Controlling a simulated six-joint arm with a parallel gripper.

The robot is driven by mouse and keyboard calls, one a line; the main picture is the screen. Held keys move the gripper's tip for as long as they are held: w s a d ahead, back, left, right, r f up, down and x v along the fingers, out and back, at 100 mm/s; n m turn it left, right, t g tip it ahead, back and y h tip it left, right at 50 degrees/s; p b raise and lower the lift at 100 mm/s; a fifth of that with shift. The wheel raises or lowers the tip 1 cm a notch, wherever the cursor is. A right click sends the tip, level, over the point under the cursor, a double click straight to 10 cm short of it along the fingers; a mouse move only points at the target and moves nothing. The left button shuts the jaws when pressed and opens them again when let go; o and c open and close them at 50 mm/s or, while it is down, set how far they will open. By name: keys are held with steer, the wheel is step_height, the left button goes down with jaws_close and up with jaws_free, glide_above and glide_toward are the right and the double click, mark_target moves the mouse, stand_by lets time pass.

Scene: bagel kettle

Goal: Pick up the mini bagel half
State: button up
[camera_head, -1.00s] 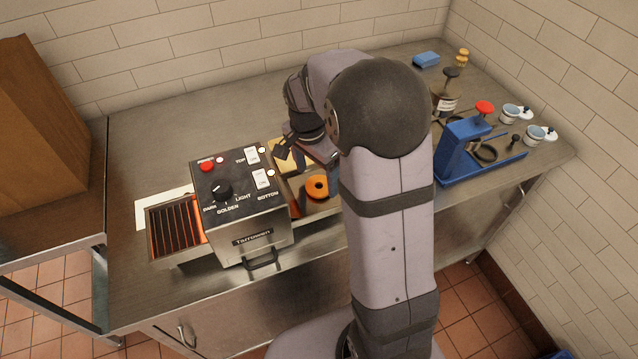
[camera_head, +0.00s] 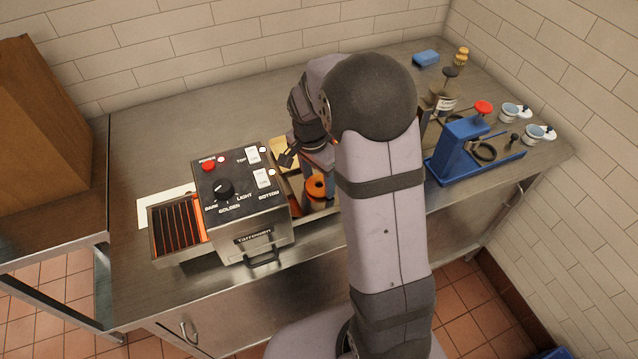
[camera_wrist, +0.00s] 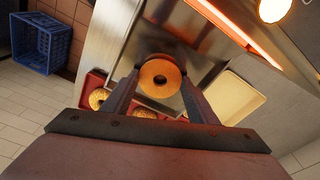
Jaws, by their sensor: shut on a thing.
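The mini bagel half (camera_wrist: 160,78) is a round orange-brown ring with a dark hole, seen face on between my fingers in the wrist view. My gripper (camera_wrist: 158,82) is shut on it, with one finger at each side. In the head view the orange ring (camera_head: 317,187) shows just right of the toaster, under my wrist. My gripper is mostly hidden there by my own arm. I cannot tell how far the bagel half is above the surface under it.
The toaster (camera_head: 240,205) with a conveyor rack (camera_head: 175,228) stands left of my gripper. In the wrist view a red tray (camera_wrist: 91,84) with other bagel pieces (camera_wrist: 98,98) and a cream tray (camera_wrist: 232,98) lie below. A blue stand (camera_head: 458,150) is at the right.

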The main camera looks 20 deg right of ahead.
mark_target(317, 181)
step_height(317, 181, up, 10)
steer(key=b, duration=0.2)
stand_by(0.4)
steer(key=shift+w+d+f+n+p, duration=0.1)
steer(key=shift+w+f+n+p, duration=0.95)
steer(key=shift+w, duration=1.8)
steer(key=shift+w+f+n+p, duration=0.5)
steer(key=shift+w+f+p, duration=0.6)
steer(key=shift+w+f, duration=1.25)
steer(key=shift+w+d+f+n+p, duration=0.1)
steer(key=shift+w+f+n+p, duration=0.85)
steer(key=shift+w, duration=2.35)
steer(key=shift+f, duration=0.15)
